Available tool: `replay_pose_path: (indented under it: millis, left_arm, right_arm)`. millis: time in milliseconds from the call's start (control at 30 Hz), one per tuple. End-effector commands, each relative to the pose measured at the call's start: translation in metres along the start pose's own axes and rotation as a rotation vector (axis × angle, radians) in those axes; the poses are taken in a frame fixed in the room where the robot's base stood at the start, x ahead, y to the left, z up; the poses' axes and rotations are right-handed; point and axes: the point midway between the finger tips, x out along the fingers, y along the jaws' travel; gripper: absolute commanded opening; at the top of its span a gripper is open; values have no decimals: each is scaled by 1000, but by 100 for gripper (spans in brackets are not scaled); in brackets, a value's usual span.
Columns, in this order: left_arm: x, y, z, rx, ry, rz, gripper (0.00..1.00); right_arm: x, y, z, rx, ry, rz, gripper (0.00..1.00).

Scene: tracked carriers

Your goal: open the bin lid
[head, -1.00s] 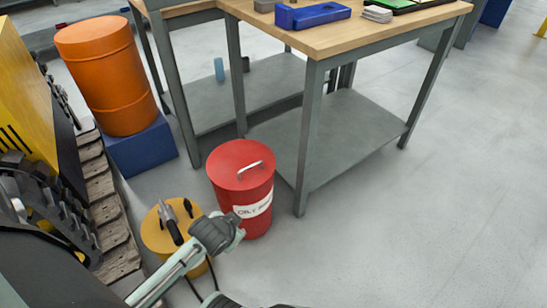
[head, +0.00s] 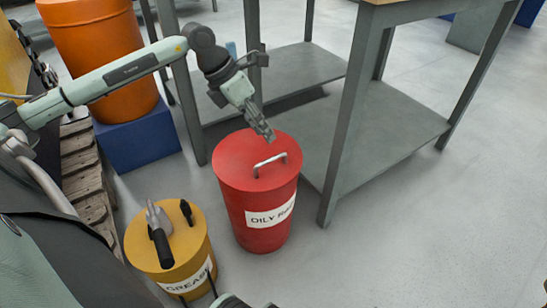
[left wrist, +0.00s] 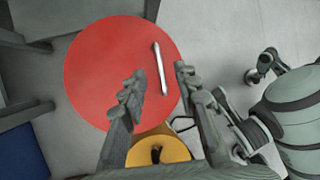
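The red bin (head: 259,210) stands upright on the floor with a white label that begins "OILY". Its flat round lid (head: 235,155) is on, and a silver handle (head: 270,163) arches up from it. My left gripper (head: 267,134) reaches in from the left, just above the far part of the lid near the handle. In the left wrist view the two fingers (left wrist: 160,82) are spread, with the handle (left wrist: 157,68) seen between their tips and nothing held. The gap between fingertips and handle is hard to judge.
A yellow grease can (head: 170,240) with tools on top stands in front left of the bin. A workbench with a grey lower shelf (head: 385,135) is close behind it. An orange drum (head: 95,45) on a blue block is at the left. Floor at the right is clear.

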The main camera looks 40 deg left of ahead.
Motion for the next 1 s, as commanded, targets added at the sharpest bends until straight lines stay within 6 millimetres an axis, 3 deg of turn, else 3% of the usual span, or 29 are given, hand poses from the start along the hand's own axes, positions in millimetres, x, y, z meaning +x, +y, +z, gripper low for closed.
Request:
replay_pose_path:
  millis: [500, 867, 1000]
  left_arm:
    - [69, 4, -4, 2, 13, 10, 31]
    - [76, 4, -4, 3, 13, 12, 31]
    - [76, 4, -4, 3, 13, 11, 16]
  right_arm:
    - [1, -2, 0, -5, 39, -37, 40]
    - [3, -2, 1, -7, 40, -41, 40]
    - [3, -2, 1, -7, 40, -41, 40]
